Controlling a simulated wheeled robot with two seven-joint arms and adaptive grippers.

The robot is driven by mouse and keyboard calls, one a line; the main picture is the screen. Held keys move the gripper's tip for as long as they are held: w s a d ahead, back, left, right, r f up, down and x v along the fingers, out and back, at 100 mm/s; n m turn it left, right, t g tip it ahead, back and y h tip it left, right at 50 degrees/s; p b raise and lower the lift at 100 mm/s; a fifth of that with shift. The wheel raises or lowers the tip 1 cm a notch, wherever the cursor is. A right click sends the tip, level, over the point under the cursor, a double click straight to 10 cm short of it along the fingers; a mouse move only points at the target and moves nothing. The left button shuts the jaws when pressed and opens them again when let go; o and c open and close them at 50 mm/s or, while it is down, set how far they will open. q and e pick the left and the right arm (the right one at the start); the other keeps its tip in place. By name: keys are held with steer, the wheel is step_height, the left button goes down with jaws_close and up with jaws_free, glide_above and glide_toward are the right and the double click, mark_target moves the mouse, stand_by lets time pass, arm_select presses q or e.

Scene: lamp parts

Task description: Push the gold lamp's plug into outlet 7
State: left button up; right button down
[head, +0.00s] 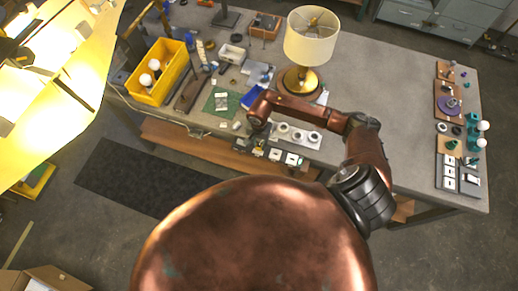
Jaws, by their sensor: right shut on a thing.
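The gold lamp (300,80) stands upright near the back of the grey workbench, with a cream shade (311,38) and a round gold base. My right arm reaches in from the right, in front of the lamp base. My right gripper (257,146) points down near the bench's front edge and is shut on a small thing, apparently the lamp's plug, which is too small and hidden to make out. White outlet plates (292,158) lie just right of the gripper, and a grey strip with round sockets (298,135) lies behind them. Outlet numbers are not readable. My left gripper is out of view.
A yellow bin (158,72) with white bulbs stands at the bench's left. A green mat (221,103) and small tools lie between it and my right gripper. Boards with parts (448,110) line the right end. The bench (405,95) is clear right of the lamp.

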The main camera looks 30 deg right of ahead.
mark_target(259, 145)
steer(key=shift+f, duration=0.15)
steer(key=c, duration=1.6)
jaws_free()
step_height(259, 145, up, 12)
